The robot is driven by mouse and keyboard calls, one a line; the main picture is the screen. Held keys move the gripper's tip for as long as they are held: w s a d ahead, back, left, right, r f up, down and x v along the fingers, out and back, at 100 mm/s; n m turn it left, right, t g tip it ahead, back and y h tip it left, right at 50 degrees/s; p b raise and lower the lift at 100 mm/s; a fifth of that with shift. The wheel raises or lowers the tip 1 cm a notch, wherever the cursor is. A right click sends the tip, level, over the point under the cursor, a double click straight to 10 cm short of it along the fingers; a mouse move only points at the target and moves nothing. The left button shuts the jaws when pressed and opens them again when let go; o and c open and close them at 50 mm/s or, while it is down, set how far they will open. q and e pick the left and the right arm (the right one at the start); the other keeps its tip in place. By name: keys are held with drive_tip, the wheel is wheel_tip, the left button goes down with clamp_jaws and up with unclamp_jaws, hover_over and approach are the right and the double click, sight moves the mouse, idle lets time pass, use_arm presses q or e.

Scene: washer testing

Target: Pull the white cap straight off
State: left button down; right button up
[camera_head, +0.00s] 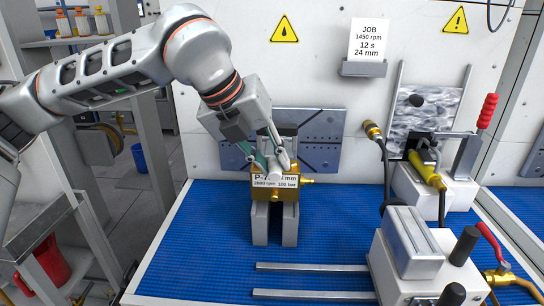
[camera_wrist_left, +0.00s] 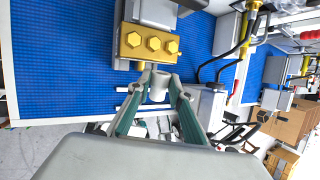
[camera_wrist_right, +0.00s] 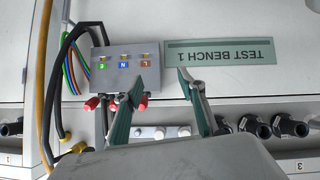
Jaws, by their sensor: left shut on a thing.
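The white cap (camera_wrist_left: 160,87) is a short cylinder between my left fingertips in the left wrist view. In the head view it shows partly (camera_head: 275,171), overlapping the top of the brass block's label. My left gripper (camera_head: 272,160) comes down from above and is shut on the cap; both fingers also show in the left wrist view (camera_wrist_left: 162,88). The brass block (camera_head: 274,195) stands on a grey stand and has gold hex bolts. I cannot tell whether the cap still touches the block. My right gripper (camera_wrist_right: 160,95) is open and empty.
The stand (camera_head: 274,225) rests on a blue mat (camera_head: 200,250) with free room to its left. Two metal rails (camera_head: 315,267) lie in front. A grey machine (camera_head: 415,260) and a clamp with a red handle (camera_head: 487,110) are right. My right gripper faces a terminal box (camera_wrist_right: 127,68).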

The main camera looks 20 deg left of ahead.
sight(276, 180)
use_arm(q)
drive_tip(key=shift+s+d+f, duration=0.15)
drive_tip(key=shift+s+f, duration=0.05)
drive_tip(key=shift+s, duration=0.35)
drive_tip(key=shift+s+d+f, duration=0.1)
drive_tip(key=shift+s, duration=0.25)
drive_tip(key=shift+s+d, duration=0.1)
drive_tip(key=shift+s, duration=0.1)
drive_tip(key=shift+s+d+f, duration=0.1)
drive_tip(key=shift+s, duration=0.3)
